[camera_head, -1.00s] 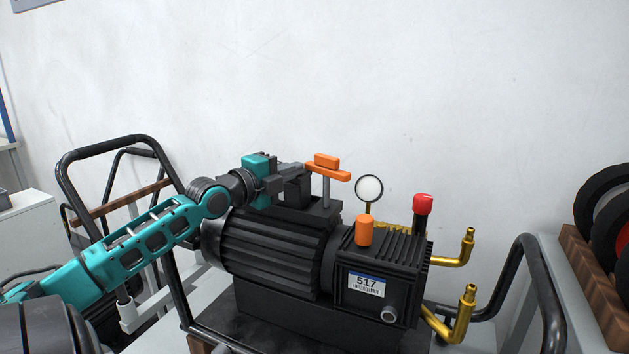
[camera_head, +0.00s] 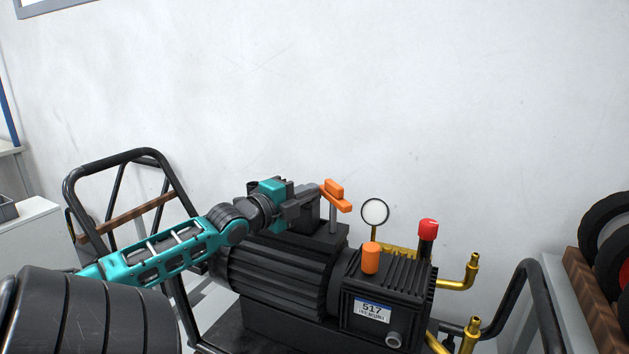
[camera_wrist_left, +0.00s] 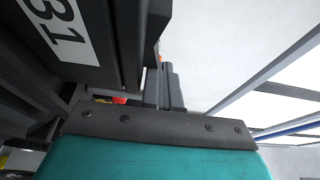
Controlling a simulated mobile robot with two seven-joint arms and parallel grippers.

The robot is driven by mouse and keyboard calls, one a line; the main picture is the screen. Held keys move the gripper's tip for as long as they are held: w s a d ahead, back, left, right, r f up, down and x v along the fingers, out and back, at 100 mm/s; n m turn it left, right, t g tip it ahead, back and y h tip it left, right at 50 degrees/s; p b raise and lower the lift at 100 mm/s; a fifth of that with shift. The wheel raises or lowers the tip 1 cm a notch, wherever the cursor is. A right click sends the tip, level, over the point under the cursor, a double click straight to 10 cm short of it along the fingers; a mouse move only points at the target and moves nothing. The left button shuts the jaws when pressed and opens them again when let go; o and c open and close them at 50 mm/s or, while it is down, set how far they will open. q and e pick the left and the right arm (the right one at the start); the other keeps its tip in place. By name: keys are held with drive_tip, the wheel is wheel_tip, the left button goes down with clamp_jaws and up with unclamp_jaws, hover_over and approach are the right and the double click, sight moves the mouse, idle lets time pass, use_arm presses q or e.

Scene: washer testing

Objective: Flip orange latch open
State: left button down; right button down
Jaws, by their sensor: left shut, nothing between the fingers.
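The orange latch (camera_head: 343,203) is a flat bar with a raised block, on a thin grey post above the black pump (camera_head: 280,275). It slants down to the right in the head view. My left gripper (camera_head: 318,194) is shut and empty, its fingertips at the latch's left side; whether they touch it I cannot tell. In the left wrist view my shut fingers (camera_wrist_left: 164,88) point along a dark block, and a small sliver of orange shows near their tips. My right gripper is not in view.
A gauge (camera_head: 375,212), an orange cap (camera_head: 370,258), a red-topped knob (camera_head: 428,229) and brass pipes (camera_head: 460,284) stand right of the latch. A black cart frame (camera_head: 130,158) is at left. The white wall behind is clear.

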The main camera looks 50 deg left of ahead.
use_arm(q)
drive_tip(key=shift+d, duration=0.1)
idle(0.3)
drive_tip(key=shift+s, duration=0.1)
drive_tip(key=s+d+p, duration=0.2)
drive_tip(key=s+p, duration=0.2)
drive_tip(key=s, duration=0.8)
drive_tip(key=shift+s, duration=0.35)
